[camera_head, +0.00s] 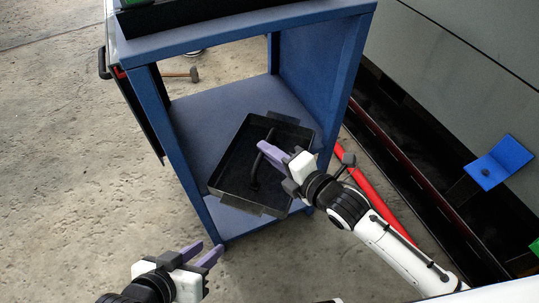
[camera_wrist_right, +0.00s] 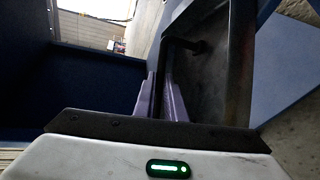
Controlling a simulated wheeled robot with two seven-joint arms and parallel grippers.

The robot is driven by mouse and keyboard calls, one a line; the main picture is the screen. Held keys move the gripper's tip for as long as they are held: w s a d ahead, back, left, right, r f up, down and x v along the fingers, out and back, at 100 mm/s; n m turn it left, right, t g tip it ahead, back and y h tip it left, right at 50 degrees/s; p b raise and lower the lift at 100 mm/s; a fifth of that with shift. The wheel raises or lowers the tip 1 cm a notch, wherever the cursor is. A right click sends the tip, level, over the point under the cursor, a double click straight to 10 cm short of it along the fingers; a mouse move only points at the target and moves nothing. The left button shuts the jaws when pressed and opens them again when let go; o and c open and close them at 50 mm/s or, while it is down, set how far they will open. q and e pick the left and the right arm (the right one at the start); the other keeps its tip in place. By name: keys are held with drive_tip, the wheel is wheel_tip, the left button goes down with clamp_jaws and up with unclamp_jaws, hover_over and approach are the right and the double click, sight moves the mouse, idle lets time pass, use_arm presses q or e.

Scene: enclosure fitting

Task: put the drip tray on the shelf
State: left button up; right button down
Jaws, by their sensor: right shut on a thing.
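The drip tray (camera_head: 231,178) is a shallow black tray with a dark bar across it. In the head view it lies turned at an angle over the blue shelf (camera_head: 205,115) inside the cart. I cannot tell whether it rests on the shelf or hangs just above it. In the right wrist view the tray (camera_wrist_right: 213,85) is to the right of the purple fingers (camera_wrist_right: 162,98). My left gripper (camera_head: 209,250) is open and empty, in front of the cart's near left corner.
The blue cart's posts (camera_head: 178,150) flank the opening, and its top (camera_head: 235,28) carries a dark container. A red bar (camera_head: 375,185) lies right of the cart. A hammer (camera_head: 187,73) lies on the floor behind. Bare shelf shows behind the tray.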

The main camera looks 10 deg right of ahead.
drive_tip(key=shift+w+r, duration=0.1)
drive_tip(key=shift+r, duration=0.15)
drive_tip(key=shift+f, duration=0.1)
drive_tip(key=c, duration=2.1)
unclamp_jaws()
drive_tip(key=shift+f, duration=0.25)
drive_tip(key=shift+o, duration=1.4)
